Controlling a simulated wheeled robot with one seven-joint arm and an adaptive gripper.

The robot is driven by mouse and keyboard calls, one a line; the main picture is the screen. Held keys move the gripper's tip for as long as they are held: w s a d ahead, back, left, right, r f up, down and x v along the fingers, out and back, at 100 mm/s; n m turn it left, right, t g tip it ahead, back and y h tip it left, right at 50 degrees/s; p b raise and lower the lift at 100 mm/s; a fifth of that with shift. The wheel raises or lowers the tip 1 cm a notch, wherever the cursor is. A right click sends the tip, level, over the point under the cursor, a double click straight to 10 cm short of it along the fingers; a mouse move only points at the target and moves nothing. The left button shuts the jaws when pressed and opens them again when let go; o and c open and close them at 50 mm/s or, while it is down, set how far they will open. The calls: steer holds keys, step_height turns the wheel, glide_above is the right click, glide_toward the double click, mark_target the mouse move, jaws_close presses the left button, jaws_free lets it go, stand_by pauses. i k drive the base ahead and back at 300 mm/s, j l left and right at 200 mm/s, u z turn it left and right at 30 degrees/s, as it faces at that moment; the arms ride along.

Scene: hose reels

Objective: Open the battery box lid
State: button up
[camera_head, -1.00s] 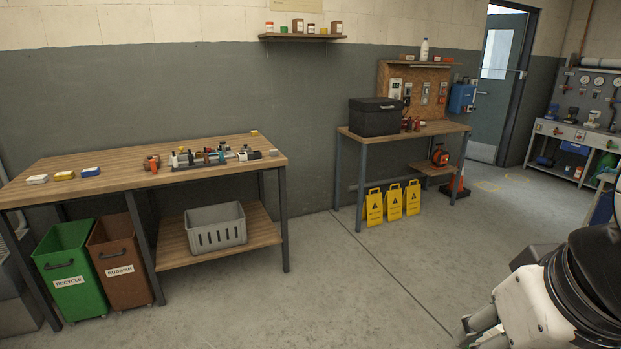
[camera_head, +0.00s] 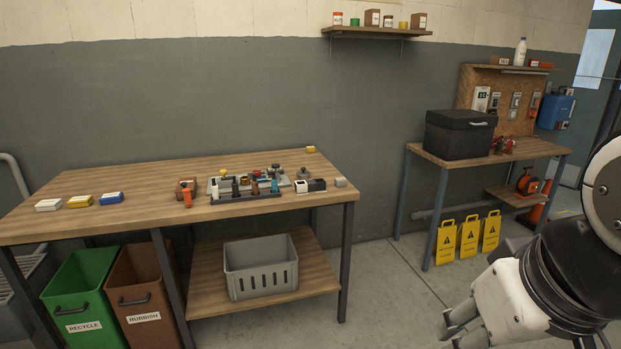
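A black box with a lid and a light handle on its front (camera_head: 458,136) stands on the small wooden bench at the right; its lid looks shut. It is the likeliest battery box, but no label can be read. My gripper (camera_head: 452,328) shows in the lower right corner, in front of and below that bench and well apart from the box. Its fingers are partly cut off by the frame's edge, and I cannot tell how far apart they are. I see nothing held in it.
A long wooden workbench (camera_head: 110,221) with tools stands at the left, with a grey crate (camera_head: 262,279) on its lower shelf. Green (camera_head: 85,295) and brown (camera_head: 143,290) bins stand beneath. Yellow signs (camera_head: 469,237) stand below the small bench. Bare floor lies between the benches.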

mark_target(464, 119)
steer(key=i+l+z, duration=0.1)
steer(key=i+z, duration=0.2)
steer(key=i, duration=0.35)
steer(key=i+z, duration=0.3)
steer(key=i, duration=0.3)
steer(key=i+j+z, duration=0.35)
steer(key=i, duration=0.3)
steer(key=i+l, duration=0.2)
steer(key=i, duration=0.25)
steer(key=i+l, duration=0.25)
steer(key=i, duration=0.2)
steer(key=i+l, duration=0.2)
steer(key=i, duration=0.25)
steer(key=i+l+u, duration=0.15)
steer(key=i+l, duration=0.2)
